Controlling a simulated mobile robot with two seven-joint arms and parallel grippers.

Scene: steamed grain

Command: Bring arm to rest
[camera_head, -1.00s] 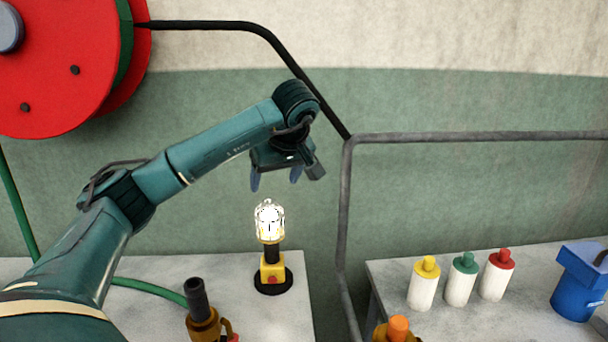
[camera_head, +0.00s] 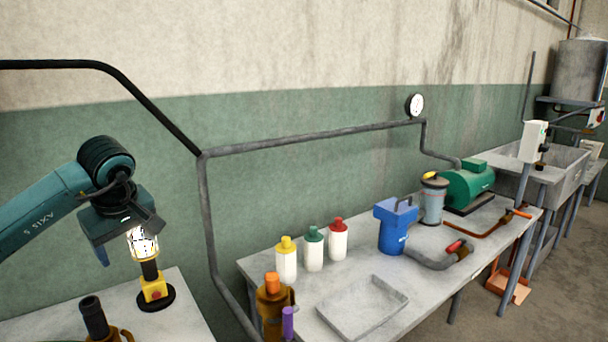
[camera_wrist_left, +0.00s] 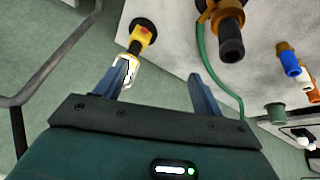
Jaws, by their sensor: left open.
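My left gripper (camera_head: 122,238) hangs at the left of the head view, fingers pointing down. It is open and nothing is held in it. A lit lamp (camera_head: 143,244) on a yellow base with a red button (camera_head: 154,289) stands upright just right of and below the gripper; the gripper body overlaps its top in the picture. In the left wrist view, the two fingers (camera_wrist_left: 156,68) are spread apart and the lamp (camera_wrist_left: 125,72) shows beside the left-hand finger. I cannot tell whether they touch. My right gripper is not in view.
The lamp stands on a grey table (camera_head: 185,318) beside a dark nozzle (camera_head: 94,316). A grey pipe (camera_head: 207,220) runs down between this table and a second one. The second table holds a shallow tray (camera_head: 395,290), several bottles, a blue container (camera_head: 393,230) and a green machine (camera_head: 468,185).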

